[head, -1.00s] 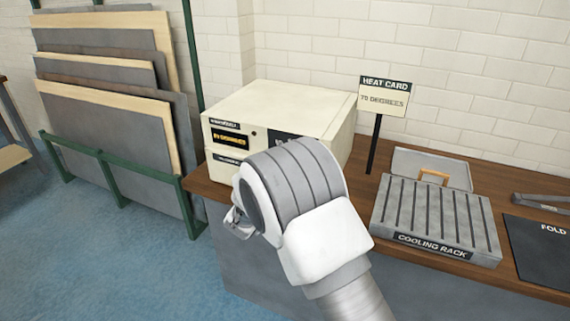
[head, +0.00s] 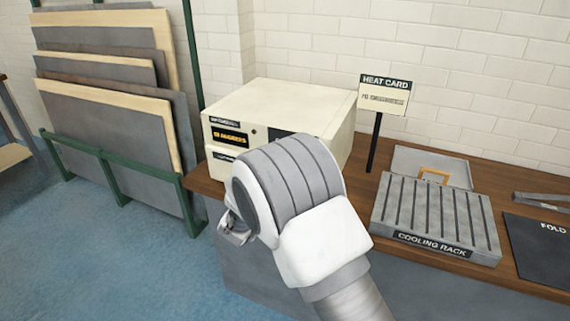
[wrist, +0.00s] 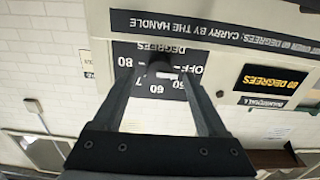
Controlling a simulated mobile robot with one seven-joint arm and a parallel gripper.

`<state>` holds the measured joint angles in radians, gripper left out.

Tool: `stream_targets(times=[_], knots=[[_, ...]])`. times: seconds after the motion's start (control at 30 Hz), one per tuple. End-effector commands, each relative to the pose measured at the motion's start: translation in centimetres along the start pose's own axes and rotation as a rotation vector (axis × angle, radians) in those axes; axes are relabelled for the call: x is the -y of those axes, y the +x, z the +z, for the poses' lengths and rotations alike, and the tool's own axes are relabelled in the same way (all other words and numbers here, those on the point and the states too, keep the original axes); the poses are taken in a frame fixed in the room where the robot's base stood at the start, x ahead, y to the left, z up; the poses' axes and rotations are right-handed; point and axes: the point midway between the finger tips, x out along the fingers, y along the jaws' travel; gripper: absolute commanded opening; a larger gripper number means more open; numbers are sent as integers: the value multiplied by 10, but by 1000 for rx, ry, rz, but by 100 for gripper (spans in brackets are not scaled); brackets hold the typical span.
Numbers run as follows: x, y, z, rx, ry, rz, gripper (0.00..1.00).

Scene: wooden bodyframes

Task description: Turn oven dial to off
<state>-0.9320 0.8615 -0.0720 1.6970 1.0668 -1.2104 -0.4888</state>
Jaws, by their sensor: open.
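The oven is a cream box (head: 285,112) on the bench in the head view, with a dark dial panel partly hidden by my arm. In the wrist view, which is upside down, the oven's dark panel (wrist: 195,55) carries marks such as OFF, 80 and 60. The dial (wrist: 159,67) is a dark knob with a white mark on its lower side in the picture. My gripper (wrist: 161,74) is open, its two fingers on either side of the dial. I cannot tell if they touch it. In the head view my gripper (head: 234,230) is mostly hidden behind my wrist.
A yellow-lettered degrees display (wrist: 271,79) sits beside the dial panel. A heat card sign (head: 385,93) stands right of the oven, and a cooling rack (head: 433,220) lies farther right on the bench. Boards in a green rack (head: 110,180) stand at left. Blue floor is clear in front.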

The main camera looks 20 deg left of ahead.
Motion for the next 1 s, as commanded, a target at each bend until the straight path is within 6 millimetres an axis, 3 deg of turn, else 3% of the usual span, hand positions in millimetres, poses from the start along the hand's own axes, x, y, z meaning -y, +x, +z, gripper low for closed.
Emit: stream_targets(times=[0.5,0.7,1.0], knots=[[0,-122,0,1,-1,-3,75],[0,-146,0,0,-1,1,75],[-1,-151,0,0,-1,1,75]])
